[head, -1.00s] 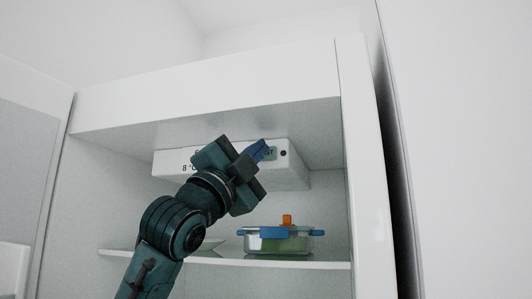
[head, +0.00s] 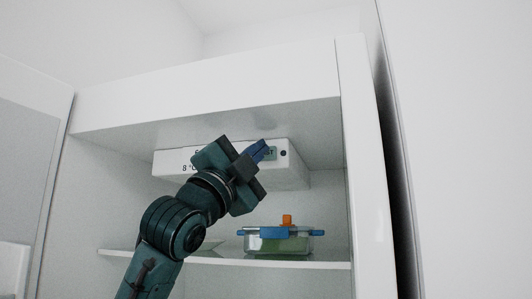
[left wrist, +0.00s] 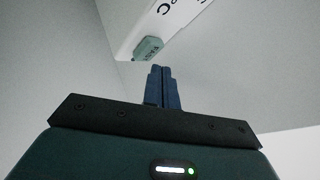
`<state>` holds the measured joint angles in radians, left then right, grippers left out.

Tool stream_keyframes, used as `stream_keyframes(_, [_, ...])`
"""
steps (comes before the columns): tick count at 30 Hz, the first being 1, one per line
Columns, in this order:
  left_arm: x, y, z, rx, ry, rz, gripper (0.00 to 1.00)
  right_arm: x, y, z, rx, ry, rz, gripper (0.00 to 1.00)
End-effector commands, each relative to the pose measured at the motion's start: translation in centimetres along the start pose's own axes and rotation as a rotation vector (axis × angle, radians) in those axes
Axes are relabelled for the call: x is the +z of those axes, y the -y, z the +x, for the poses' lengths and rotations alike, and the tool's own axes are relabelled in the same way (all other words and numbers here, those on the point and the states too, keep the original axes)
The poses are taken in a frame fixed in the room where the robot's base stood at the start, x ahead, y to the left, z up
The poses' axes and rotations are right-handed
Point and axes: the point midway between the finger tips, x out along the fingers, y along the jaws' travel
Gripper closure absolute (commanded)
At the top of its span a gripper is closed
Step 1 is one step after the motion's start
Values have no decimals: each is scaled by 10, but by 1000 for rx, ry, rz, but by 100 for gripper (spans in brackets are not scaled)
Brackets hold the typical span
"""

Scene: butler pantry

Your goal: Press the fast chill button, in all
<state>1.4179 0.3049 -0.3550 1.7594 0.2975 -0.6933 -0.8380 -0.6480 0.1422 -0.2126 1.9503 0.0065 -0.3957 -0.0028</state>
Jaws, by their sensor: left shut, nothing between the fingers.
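A white control box (head: 296,172) is mounted under the ceiling of the open fridge compartment, with "8 °C" printed at its left. A grey-green button (head: 271,154) with partly hidden lettering sits near its right end, beside a dark round dot (head: 283,153). My left gripper (head: 262,150) is shut and empty, its blue fingertips in front of the box and overlapping the button's left part. In the left wrist view, the shut fingers (left wrist: 162,70) point up toward a grey-green button (left wrist: 148,48) next to a "°C" marking; a small gap shows in the picture. Contact cannot be told. My right gripper is not in view.
A glass container with a blue-clipped lid (head: 278,232) and an orange item (head: 287,220) stands on the shelf (head: 300,264) below the box. The fridge side wall (head: 362,150) bounds the right.

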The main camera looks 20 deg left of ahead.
Motion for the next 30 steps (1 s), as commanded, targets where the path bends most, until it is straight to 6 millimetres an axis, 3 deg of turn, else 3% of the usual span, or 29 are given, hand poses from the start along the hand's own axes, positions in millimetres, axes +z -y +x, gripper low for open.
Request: stream_keyframes(30, [6,-6,9,0,0,0,100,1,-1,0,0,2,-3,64])
